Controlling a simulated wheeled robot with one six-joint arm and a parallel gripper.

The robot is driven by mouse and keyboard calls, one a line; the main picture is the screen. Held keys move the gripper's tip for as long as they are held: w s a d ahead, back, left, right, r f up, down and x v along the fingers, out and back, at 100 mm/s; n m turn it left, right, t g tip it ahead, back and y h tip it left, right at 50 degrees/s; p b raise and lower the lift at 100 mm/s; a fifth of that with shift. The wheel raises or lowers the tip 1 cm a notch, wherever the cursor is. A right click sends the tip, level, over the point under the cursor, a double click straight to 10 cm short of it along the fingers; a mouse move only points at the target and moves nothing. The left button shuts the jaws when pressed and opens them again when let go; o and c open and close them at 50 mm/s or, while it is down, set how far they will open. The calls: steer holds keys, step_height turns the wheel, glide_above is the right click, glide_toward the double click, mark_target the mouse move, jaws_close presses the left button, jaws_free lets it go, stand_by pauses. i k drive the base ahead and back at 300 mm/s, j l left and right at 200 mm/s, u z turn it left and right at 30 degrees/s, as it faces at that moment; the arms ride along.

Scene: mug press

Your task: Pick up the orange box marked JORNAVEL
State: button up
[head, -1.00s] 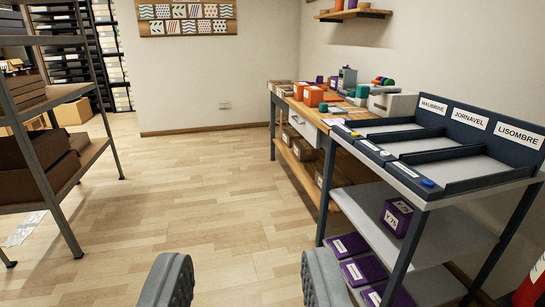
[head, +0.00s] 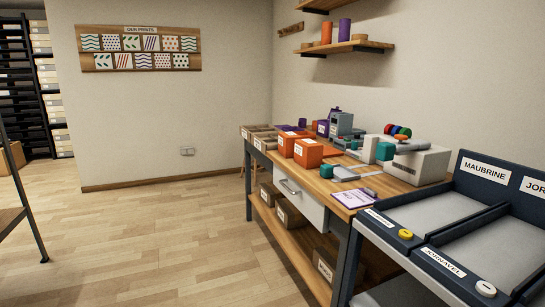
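Two orange boxes stand side by side on the wooden workbench (head: 345,188). The nearer orange box (head: 309,155) is on the right and the other orange box (head: 286,147) is just behind it to the left. Both carry small white labels that are too small to read, so I cannot tell which is marked JORNAVEL. A tray bay with a JORNAVEL label (head: 443,262) is on the dark rack at the lower right, and it looks empty. My gripper is not in view.
A grey machine (head: 415,163) stands on the bench, right of the boxes. Purple boxes (head: 323,128) and a grey device (head: 341,124) are behind them. A clipboard (head: 355,198) lies near the front edge. The floor (head: 160,235) left of the bench is clear.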

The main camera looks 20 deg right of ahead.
mark_target(308, 152)
steer(key=i+u, duration=0.2)
steer(key=i, duration=1.4)
steer(key=i+l+z, duration=0.1)
steer(key=i+z, duration=0.85)
steer(key=i+j+z, duration=0.2)
steer(key=z, duration=0.3)
steer(key=i+j+z, duration=0.1)
steer(key=i+z, duration=0.3)
steer(key=k+l, duration=0.05)
steer(key=k, duration=0.05)
